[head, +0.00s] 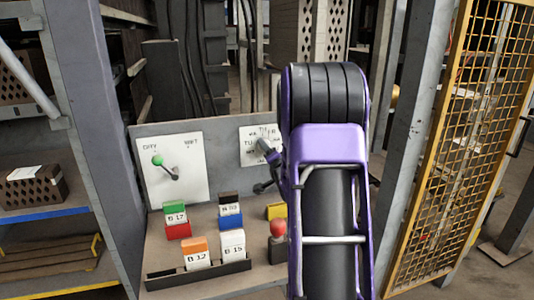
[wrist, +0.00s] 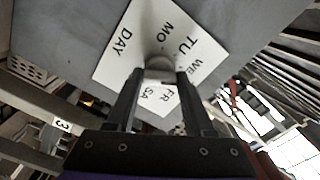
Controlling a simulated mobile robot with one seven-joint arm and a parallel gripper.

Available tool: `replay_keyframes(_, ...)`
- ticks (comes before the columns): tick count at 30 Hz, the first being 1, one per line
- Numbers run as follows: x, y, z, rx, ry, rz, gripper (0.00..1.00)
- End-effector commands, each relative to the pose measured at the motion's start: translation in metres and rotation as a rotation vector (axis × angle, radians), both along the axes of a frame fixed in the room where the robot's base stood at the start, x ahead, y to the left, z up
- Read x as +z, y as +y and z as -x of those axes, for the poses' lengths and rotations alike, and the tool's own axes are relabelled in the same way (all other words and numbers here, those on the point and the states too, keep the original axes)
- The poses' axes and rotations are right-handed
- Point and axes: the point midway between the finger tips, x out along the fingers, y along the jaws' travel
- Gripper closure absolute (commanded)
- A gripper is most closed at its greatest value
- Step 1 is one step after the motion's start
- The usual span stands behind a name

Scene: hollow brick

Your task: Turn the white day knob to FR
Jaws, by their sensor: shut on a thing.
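The day plate (wrist: 117,57) is a white panel marked DAY, MO, TU, WE, FR and SA, seen rotated in the wrist view. The white day knob (wrist: 158,64) sits on it between my two fingertips. My gripper (wrist: 159,76) is shut on the knob, one dark finger on each side. Which label the knob points at I cannot tell. In the head view the plate (head: 247,134) stands on the grey back panel, and my purple arm hides its right part. The knob is hard to make out there behind my gripper (head: 264,147).
A second white plate (head: 190,180) with a green-tipped lever (head: 158,160) is left of the day plate. Several labelled coloured blocks (head: 197,254) stand on the desk below. A red-topped button (head: 279,230) is close beside my arm. A yellow mesh fence (head: 450,150) stands at right.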

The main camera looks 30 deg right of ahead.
Motion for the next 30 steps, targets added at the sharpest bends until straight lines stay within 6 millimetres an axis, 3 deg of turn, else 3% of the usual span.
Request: replay_keyframes(30, 0.0015, 0.0004, 0.0002, 0.0, -0.237, -0.921, 1.0)
